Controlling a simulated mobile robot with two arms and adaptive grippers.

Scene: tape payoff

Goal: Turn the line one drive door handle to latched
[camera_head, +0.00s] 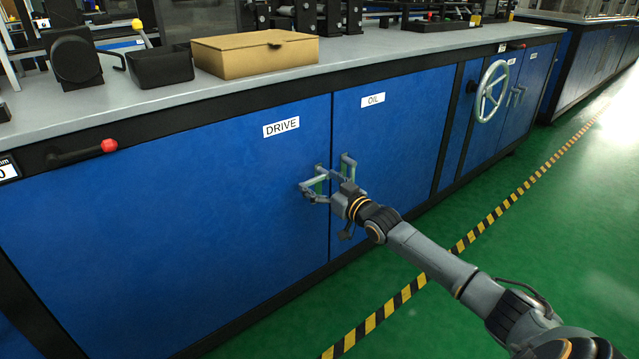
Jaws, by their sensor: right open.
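The blue drive door (170,210), labelled DRIVE, is flush with the cabinet front. Its small metal handle (321,179) is near the door's right edge, beside the seam with the door labelled OIL (390,130). The handle looks upright, but the gripper partly covers it. My right gripper (328,178) is open at the handle, with one finger to its left and the other to its right near the OIL door. I cannot tell whether the fingers touch the handle. My left gripper is not in view.
A grey handwheel (490,91) sticks out from the cabinet farther right. A lever with a red knob (108,146) is at the upper left. A cardboard box (255,55) and a black bin (160,68) stand on the worktop. The green floor (500,260) in front is clear, with a striped line.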

